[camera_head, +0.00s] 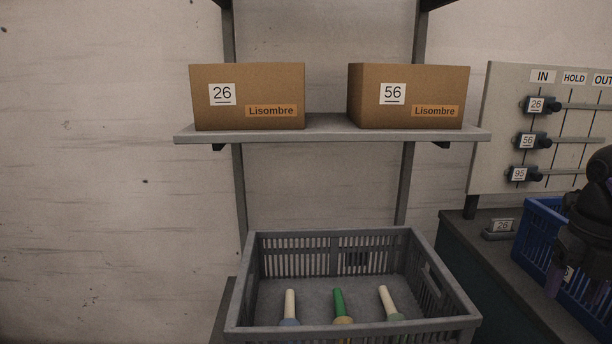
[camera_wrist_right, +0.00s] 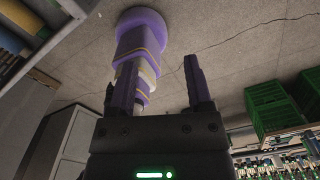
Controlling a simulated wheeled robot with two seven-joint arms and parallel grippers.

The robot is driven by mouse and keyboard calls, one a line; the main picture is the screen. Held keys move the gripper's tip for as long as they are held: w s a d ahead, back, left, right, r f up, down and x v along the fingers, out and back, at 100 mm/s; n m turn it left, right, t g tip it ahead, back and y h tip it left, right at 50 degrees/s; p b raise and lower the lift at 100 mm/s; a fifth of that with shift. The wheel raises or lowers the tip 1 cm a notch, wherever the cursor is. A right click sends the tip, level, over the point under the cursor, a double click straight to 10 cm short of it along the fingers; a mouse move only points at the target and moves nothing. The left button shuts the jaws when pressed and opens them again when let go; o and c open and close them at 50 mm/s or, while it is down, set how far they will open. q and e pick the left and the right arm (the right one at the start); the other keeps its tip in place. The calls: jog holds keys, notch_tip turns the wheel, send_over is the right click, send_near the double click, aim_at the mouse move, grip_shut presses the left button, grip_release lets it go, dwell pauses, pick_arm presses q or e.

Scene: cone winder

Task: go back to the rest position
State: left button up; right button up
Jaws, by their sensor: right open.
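My right gripper (camera_head: 577,285) is at the right edge of the head view, over the blue crate (camera_head: 536,222), with its arm partly cut off by the frame. In the right wrist view my right gripper (camera_wrist_right: 160,75) is open, its two fingers apart. A purple and white object with a thin yellow line (camera_wrist_right: 142,45) shows behind and beside the left-hand finger; I cannot tell its distance, and nothing is seen clamped between the fingers. My left gripper is not in view.
Boxes 26 (camera_head: 247,110) and 56 (camera_head: 410,112) stand on a shelf (camera_head: 330,136). A tag board (camera_head: 500,90) is at right, above a dark bench (camera_head: 470,228). Green crates (camera_wrist_right: 272,105) show in the wrist view. The left wall side is clear.

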notch_tip(320, 180, down, 16)
jog(key=w+a+m+t+y, duration=0.25)
jog(key=m+t+y, duration=0.2)
jog(key=y, duration=0.25)
jog(key=s+d+f+m+t+h, duration=0.3)
jog(key=d+f+m+t, duration=0.3)
jog(key=d+f+m, duration=0.25)
jog(key=s+d+f+m+g+h, duration=0.1)
jog(key=s+d+f+m+h, duration=0.55)
jog(key=s+d, duration=0.5)
jog(key=s+d+f+m+g+h, duration=0.1)
jog(key=s+d+m+g+h, duration=0.3)
jog(key=s, duration=0.8)
jog(key=s+d+f+m+g+h, duration=0.1)
jog(key=s+d+m+g+h, duration=0.3)
jog(key=s, duration=0.7)
jog(key=s+a+f+g+y, duration=0.1)
jog(key=s+a+f+y, duration=0.2)
jog(key=a+f, duration=0.5)
jog(key=s+a+f+y, duration=0.3)
jog(key=a+f, duration=0.4)
jog(key=a, duration=0.4)
jog(key=s+a+f+m+y, duration=0.1)
jog(key=a+f+y, duration=0.1)
jog(key=a, duration=0.9)
jog(key=s+a+f+m+y, duration=0.1)
jog(key=a+f+y, duration=0.1)
jog(key=a, duration=0.8)
jog(key=shift+a+f, duration=0.35)
jog(key=shift+f, duration=0.2)
